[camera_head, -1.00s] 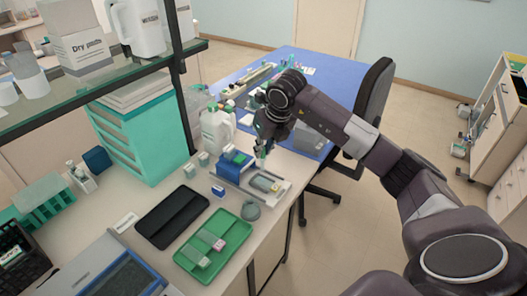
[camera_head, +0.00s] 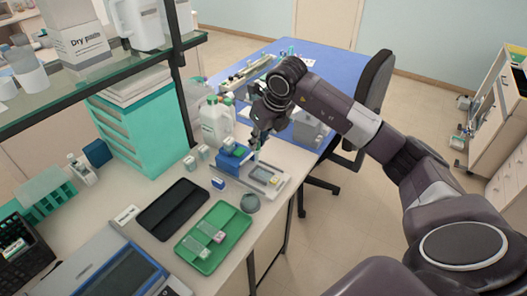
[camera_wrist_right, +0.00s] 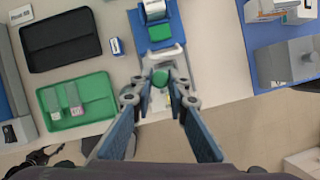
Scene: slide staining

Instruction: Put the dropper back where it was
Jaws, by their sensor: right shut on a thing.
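My right gripper (camera_head: 257,139) is shut on the dropper (camera_head: 256,154), which hangs roughly upright above the grey staining stand (camera_head: 283,184) at the bench's right side. In the right wrist view the dropper's green top (camera_wrist_right: 160,78) shows between the fingertips (camera_wrist_right: 160,92). The dropper's lower end is hidden there, and I cannot tell whether it touches anything. A blue block (camera_head: 231,160) sits on the left part of the stand, close to the dropper. My left gripper is not in view.
A green tray (camera_head: 184,243) with slides and a black tray (camera_head: 172,208) lie to the left. A shelf post (camera_head: 181,75) rises at left.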

